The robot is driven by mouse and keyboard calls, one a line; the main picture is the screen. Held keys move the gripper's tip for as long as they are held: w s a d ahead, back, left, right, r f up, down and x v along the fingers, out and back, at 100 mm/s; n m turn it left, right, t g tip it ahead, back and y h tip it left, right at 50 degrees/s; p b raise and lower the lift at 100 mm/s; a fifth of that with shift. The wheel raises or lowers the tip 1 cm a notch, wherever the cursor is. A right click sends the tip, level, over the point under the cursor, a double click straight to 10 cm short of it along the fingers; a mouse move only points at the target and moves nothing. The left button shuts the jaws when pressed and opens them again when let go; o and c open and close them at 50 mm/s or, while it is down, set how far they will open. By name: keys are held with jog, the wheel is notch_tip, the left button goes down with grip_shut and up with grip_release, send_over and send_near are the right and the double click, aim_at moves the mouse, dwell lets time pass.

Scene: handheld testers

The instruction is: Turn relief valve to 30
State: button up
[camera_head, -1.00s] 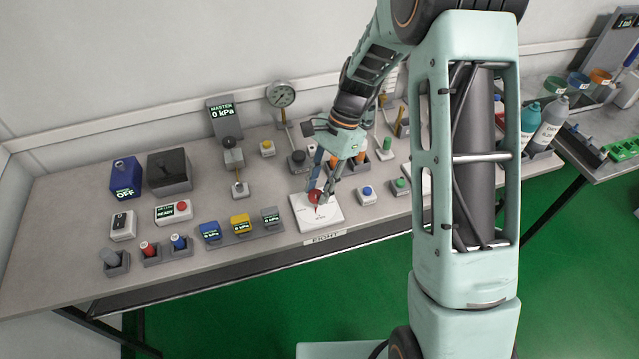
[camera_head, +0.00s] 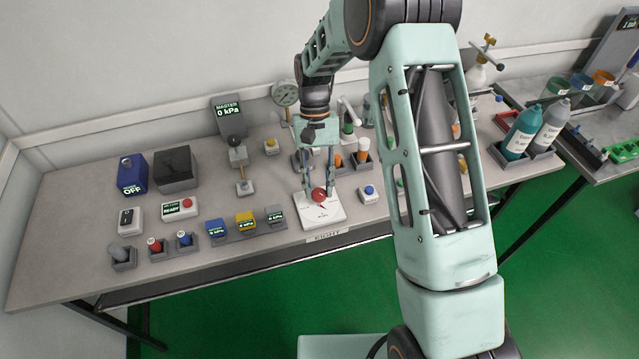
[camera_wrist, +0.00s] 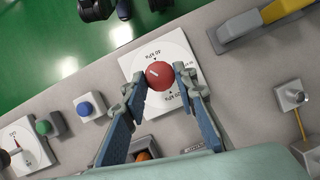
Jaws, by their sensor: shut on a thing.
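The relief valve is a red round knob (camera_head: 319,195) on a white dial plate (camera_head: 321,215) near the table's front edge. My gripper (camera_head: 319,190) points down at it, its fingers on either side. In the wrist view the red knob (camera_wrist: 160,76) sits between the two fingertips (camera_wrist: 161,84), and my gripper is shut on it. A short white mark shows on the knob's top. The white dial plate (camera_wrist: 140,62) has printed kPa marks around the knob, partly covered by my fingers; one mark near the top seems to read 40.
Behind are a round gauge (camera_head: 285,93), a MASTER display (camera_head: 229,117) and tube holders. The front table edge is clear.

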jog(key=n, duration=0.2)
jog(key=n+h, duration=0.2)
jog(key=n, duration=0.1)
jog(key=shift+s+a+n+t, duration=0.1)
jog(key=shift+a+n+t, duration=0.2)
jog(key=shift+t, duration=0.1)
jog(key=n, duration=0.2)
jog(key=n+t+h, duration=0.1)
jog(key=n, duration=0.2)
jog(key=shift+s+t, duration=0.2)
jog(key=shift+t, duration=0.1)
jog(key=shift+n+h, duration=0.3)
jog(key=o, duration=1.2)
jog(key=shift+c, duration=0.2)
jog(key=shift+a, duration=0.1)
